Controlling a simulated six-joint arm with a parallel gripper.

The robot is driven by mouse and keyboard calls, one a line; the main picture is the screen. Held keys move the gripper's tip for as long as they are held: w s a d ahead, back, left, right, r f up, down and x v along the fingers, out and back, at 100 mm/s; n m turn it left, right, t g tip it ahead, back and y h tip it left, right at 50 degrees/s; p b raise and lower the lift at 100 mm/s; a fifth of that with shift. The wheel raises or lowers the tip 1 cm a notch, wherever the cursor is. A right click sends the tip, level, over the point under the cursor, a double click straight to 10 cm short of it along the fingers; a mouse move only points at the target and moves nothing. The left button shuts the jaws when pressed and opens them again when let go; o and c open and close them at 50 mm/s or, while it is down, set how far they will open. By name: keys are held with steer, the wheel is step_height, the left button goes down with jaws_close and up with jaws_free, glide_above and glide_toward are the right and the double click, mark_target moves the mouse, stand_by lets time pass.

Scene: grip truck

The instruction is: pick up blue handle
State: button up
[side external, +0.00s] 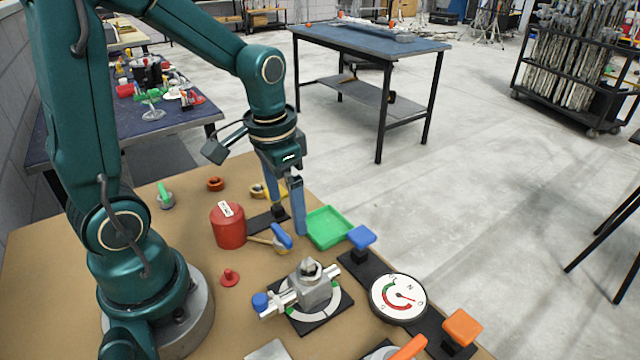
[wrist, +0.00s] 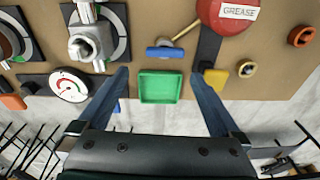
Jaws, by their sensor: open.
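A blue bar (side external: 281,235) joined to a thin tan rod lies on the brown bench just beyond my fingertips; it also shows in the wrist view (wrist: 165,52). A second blue handle (side external: 361,237), T-shaped, stands on a dark plate to the right of the green tray. Which one the task means I cannot tell. My gripper (side external: 291,224) points down, open and empty, close to the blue bar and the green tray. In the wrist view its two blue fingers (wrist: 160,76) frame the green tray, with the blue bar ahead of them.
The green tray (side external: 329,244) sits by the bench edge. A red grease can (side external: 228,226) stands left of the gripper. A valve with a silver pipe (side external: 310,289) and a round gauge (side external: 398,298) are nearer the camera. A yellow handle (wrist: 215,78) is near the right finger.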

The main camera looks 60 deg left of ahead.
mark_target(282, 232)
steer(key=f, duration=0.1)
steer(key=a+f+g, duration=0.1)
steer(key=shift+s+f+n, duration=0.3)
steer(key=shift+s, duration=0.1)
steer(key=shift+f, duration=2.4)
steer(key=c, duration=1.5)
steer(key=shift+r, duration=0.1)
